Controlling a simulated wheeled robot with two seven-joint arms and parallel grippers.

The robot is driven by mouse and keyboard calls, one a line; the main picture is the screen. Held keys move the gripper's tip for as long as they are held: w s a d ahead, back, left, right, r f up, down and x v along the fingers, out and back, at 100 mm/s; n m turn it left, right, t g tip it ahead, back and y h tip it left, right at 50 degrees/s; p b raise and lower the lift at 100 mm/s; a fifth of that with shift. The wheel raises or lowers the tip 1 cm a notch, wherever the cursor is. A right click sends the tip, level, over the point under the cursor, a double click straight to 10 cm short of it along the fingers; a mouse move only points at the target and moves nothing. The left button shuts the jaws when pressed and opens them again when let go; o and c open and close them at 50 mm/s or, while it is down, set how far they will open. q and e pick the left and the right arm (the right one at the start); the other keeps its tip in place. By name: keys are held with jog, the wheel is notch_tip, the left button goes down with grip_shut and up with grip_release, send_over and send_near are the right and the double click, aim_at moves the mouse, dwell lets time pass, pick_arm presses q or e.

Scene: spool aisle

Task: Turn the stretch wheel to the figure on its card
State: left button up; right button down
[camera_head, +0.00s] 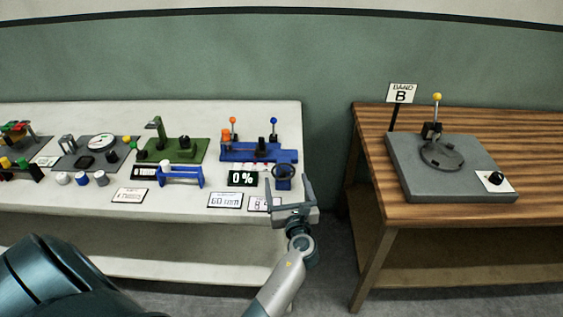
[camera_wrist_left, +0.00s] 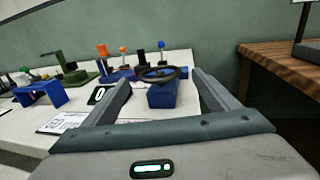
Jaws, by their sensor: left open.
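The stretch wheel is a dark ring on a blue block (camera_head: 283,170) at the right end of the white bench. In the left wrist view the dark wheel (camera_wrist_left: 163,73) lies ahead, centred between the fingers, its blue block below. A black display (camera_head: 242,178) beside it reads 0 %. A white card (camera_head: 258,204) in front seems to start with 8; my gripper hides its right part. My left gripper (camera_head: 290,184) is open and empty, just in front of the wheel, with no clear contact; it also shows in the left wrist view (camera_wrist_left: 162,84). My right gripper is out of view.
A second card (camera_head: 225,200) lies left of the first. A blue panel with two levers (camera_head: 258,152), a blue bridge-like stand (camera_head: 180,174) and a green device (camera_head: 178,148) stand nearby. A gap separates the white bench from the wooden table (camera_head: 450,212) marked BAND B (camera_head: 401,93).

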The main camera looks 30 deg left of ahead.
aim_at(281, 163)
pick_arm(q)
jog(key=p+x, duration=0.1)
jog(key=x, duration=0.8)
jog(key=shift+w+a, duration=0.2)
jog(key=shift+a, duration=0.05)
jog(key=c, duration=1.1)
jog(key=shift+o, duration=0.2)
